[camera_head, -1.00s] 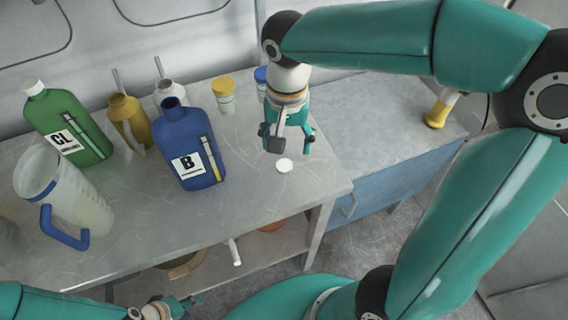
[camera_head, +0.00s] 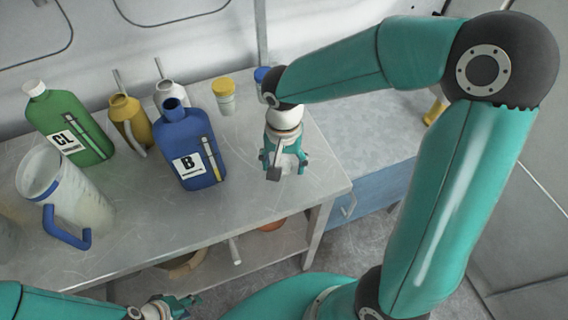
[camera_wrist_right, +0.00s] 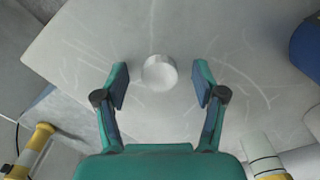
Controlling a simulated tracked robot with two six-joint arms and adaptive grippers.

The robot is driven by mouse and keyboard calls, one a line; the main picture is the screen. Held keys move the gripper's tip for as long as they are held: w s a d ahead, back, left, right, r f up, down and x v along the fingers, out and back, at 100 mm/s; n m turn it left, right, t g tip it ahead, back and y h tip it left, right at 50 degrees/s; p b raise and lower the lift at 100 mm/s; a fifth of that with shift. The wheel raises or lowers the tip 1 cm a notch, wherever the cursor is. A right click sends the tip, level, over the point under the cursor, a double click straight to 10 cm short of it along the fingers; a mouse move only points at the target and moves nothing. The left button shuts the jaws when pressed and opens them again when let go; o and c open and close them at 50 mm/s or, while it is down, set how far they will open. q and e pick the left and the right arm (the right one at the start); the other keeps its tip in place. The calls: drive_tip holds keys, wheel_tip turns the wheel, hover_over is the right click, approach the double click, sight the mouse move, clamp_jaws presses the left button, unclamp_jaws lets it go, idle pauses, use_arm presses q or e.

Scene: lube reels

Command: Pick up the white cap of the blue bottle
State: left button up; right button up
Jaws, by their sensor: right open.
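The white cap (camera_wrist_right: 159,72) lies on the grey metal table in the right wrist view, between the open fingers and apart from both. In the head view my right gripper hides it. My right gripper (camera_head: 284,170) points down over the right part of the table and is open and empty. The blue bottle (camera_head: 190,150), labelled B, stands upright without a cap, left of my right gripper. It shows partly at the right edge of the wrist view (camera_wrist_right: 307,48). My left gripper (camera_head: 187,303) is low at the bottom left, in front of the table; its jaw state is unclear.
A green bottle (camera_head: 67,125), a clear jug (camera_head: 85,205) with a blue handle, and a yellow can (camera_head: 127,117) stand left of the blue bottle. A yellow-lidded jar (camera_head: 225,97) is behind. The table's front right corner is clear.

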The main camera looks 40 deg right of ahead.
drive_tip(key=c, duration=0.9)
